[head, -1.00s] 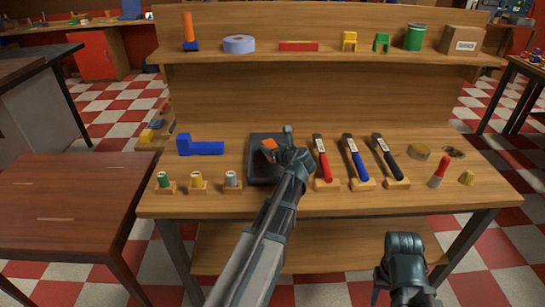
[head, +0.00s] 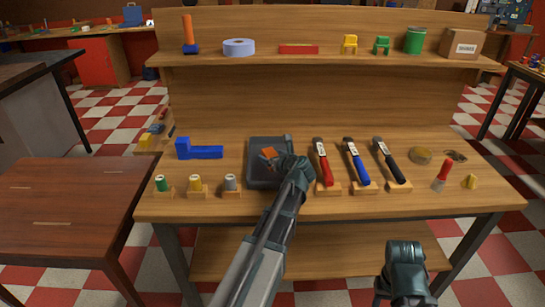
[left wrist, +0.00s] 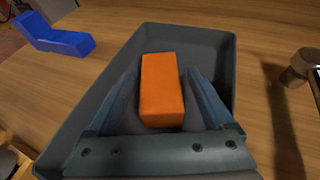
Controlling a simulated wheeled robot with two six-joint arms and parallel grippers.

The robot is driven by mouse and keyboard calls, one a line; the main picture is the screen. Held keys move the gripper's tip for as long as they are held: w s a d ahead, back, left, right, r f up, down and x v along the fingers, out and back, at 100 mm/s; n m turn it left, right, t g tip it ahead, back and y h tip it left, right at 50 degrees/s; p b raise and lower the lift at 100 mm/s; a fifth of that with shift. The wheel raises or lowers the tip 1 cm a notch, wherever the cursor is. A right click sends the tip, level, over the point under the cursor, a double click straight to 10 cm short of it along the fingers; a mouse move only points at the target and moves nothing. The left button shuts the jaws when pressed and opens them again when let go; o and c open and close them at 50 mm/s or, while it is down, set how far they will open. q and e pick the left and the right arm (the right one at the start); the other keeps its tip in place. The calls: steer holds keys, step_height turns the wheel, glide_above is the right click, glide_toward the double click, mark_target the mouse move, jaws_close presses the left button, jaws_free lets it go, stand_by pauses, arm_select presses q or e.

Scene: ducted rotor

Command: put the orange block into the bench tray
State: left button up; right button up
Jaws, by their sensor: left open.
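The orange block (head: 269,152) is inside the dark grey bench tray (head: 257,178) on the workbench. The left wrist view shows the orange block (left wrist: 161,90) over the tray's floor, inside the tray walls (left wrist: 215,36). My left gripper (head: 272,160) reaches down into the tray. In the left wrist view its fingers (left wrist: 160,95) are open, one on each side of the block, with gaps visible. The gripper hides part of the block and tray in the head view. Only part of my right arm shows at the lower right; its fingertips do not show.
A blue L-shaped piece (head: 200,150) lies left of the tray. Small spools (head: 195,184) sit in front left. A shelf (head: 340,61) runs behind.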

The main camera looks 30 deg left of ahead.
arm_select(q)
steer(key=shift+r, duration=0.2)
steer(key=p+v, duration=0.4)
steer(key=v, duration=0.8)
steer(key=shift+s+f+p, duration=0.1)
steer(key=shift+f+p, duration=0.05)
steer(key=shift+p, duration=0.25)
arm_select(e)
step_height(320, 180, up, 5)
steer(key=shift+f, duration=0.1)
